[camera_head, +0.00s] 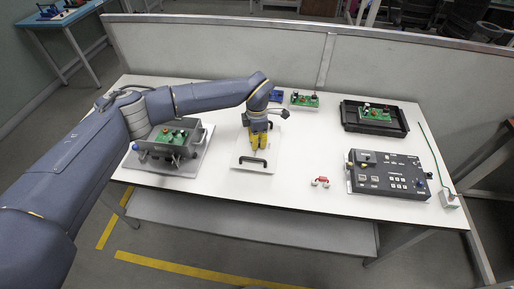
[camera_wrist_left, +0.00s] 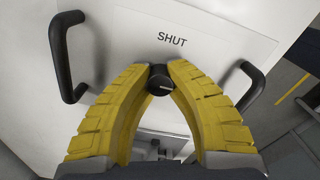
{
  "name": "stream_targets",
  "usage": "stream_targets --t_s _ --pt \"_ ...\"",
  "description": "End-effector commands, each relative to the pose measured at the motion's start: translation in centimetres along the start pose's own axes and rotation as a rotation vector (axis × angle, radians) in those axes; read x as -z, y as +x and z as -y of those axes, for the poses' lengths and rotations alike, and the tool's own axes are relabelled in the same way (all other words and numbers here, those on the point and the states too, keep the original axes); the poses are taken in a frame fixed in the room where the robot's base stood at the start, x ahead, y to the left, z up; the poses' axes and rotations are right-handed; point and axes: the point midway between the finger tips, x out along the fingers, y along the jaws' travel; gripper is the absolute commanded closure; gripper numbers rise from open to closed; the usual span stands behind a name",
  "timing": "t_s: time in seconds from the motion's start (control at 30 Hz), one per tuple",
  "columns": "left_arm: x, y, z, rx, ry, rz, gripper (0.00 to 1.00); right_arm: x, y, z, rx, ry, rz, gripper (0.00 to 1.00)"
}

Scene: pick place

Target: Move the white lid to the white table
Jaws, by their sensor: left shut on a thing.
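The white lid (camera_head: 240,156) is a flat square plate over the middle of the white table (camera_head: 210,193). In the left wrist view the lid (camera_wrist_left: 125,35) has a label reading SHUT, two black side handles and a black knob (camera_wrist_left: 160,77). My left gripper (camera_head: 257,146) has yellow fingers pointing down at the lid. In the wrist view its fingertips (camera_wrist_left: 160,72) are closed around the knob. I cannot tell whether the lid touches the table or hangs just above it. My right gripper is not in view.
A grey open box (camera_head: 170,150) with a green circuit board stands left. A black tray (camera_head: 375,118) and a black control panel (camera_head: 388,174) sit right. A small red item (camera_head: 320,181) lies near the front. A low partition (camera_head: 230,55) runs behind.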

Motion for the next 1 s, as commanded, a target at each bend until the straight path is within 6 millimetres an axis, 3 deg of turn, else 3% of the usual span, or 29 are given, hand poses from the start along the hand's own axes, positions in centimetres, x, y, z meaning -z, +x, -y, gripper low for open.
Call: stream_targets --t_s 0.27,0.5,0.53,0.7,1.0 --pt "0.0 3.3 0.1 0.002 -0.001 0.0 1.0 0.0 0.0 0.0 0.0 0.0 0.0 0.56" --pt "0.0 3.5 0.0 0.0 0.0 0.001 1.0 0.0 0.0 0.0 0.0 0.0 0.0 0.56" --pt "0.0 3.5 0.0 0.001 0.0 0.0 0.8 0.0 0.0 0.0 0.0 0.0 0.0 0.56" --pt "0.0 3.5 0.0 0.001 0.0 0.0 0.62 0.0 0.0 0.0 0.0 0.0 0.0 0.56" --pt "0.0 3.3 0.0 0.0 0.0 0.0 0.62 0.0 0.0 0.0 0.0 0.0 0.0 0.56"
